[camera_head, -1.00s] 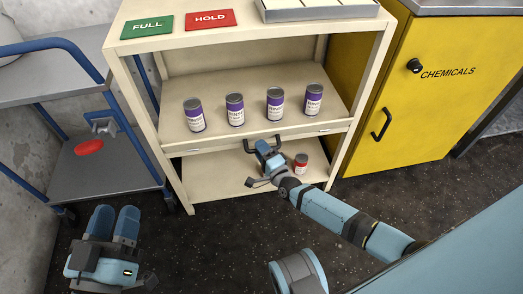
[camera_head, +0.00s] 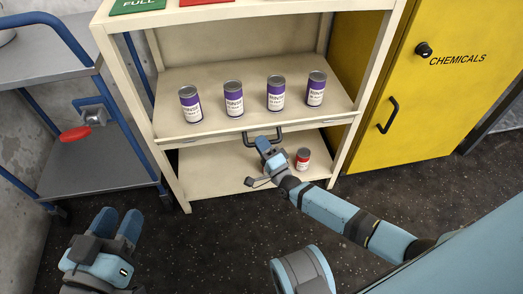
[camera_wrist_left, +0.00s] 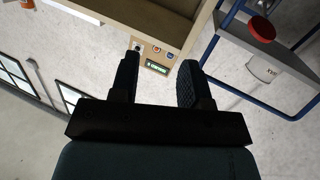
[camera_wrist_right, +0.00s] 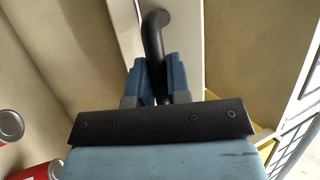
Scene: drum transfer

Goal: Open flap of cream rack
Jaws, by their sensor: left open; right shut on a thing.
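The cream rack (camera_head: 172,150) stands at the centre in the head view. Its flap (camera_head: 215,136) is a narrow cream front strip under the edge of the can shelf, with a black bar handle (camera_head: 290,130). My right gripper (camera_head: 264,146) is shut on the handle. The right wrist view shows the handle (camera_wrist_right: 153,32) between the blue fingers (camera_wrist_right: 158,75). The flap looks upright along the shelf edge; how far it has turned I cannot tell. My left gripper (camera_head: 117,220) is open and empty above the floor at the lower left; its spread fingers show in the left wrist view (camera_wrist_left: 157,78).
Several purple-and-white cans (camera_head: 234,99) stand on the rack's shelf. A red-and-white can (camera_head: 303,158) stands on the lower shelf beside my right gripper. A yellow chemicals cabinet (camera_head: 440,110) is at right, a blue-framed cart (camera_head: 50,75) at left. The floor in front is open.

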